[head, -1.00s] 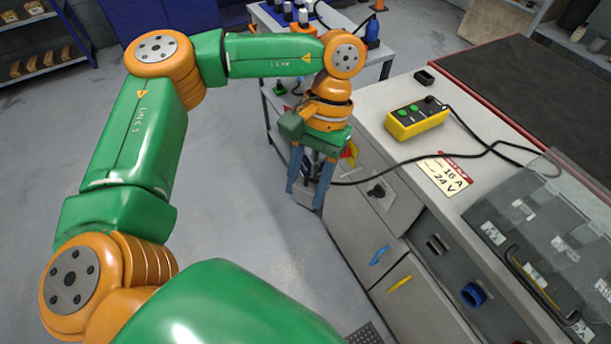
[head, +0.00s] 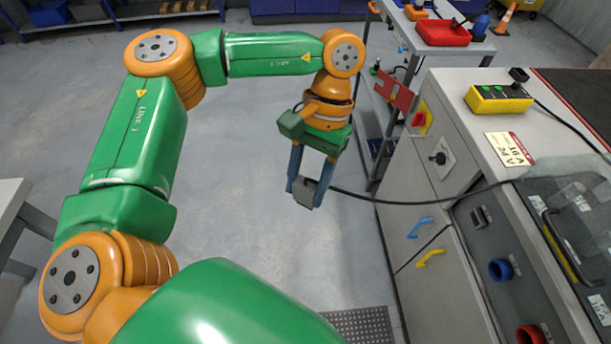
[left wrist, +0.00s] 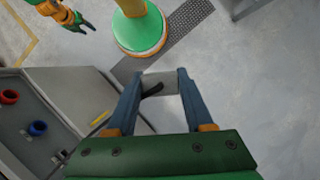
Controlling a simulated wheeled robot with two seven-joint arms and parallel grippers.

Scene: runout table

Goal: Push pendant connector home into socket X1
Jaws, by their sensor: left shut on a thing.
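My left gripper (head: 305,190) is shut on a dark grey connector (head: 305,197), held in the air left of the grey cabinet (head: 415,165), clear of it. The connector also shows between the fingers in the left wrist view (left wrist: 160,82). A black cable (head: 400,199) runs from it to the right, over the cabinet. The yellow pendant (head: 499,98) with green buttons lies on the cabinet top. The front panel has a dark rectangular socket (head: 481,216), a blue round one (head: 501,270) and a red one (head: 530,333). No X1 marking is readable. My right gripper (left wrist: 80,24) looks open and empty.
A cart with a red bin (head: 443,33) stands behind. A floor grate (head: 360,325) lies in front. Open floor surrounds the gripper.

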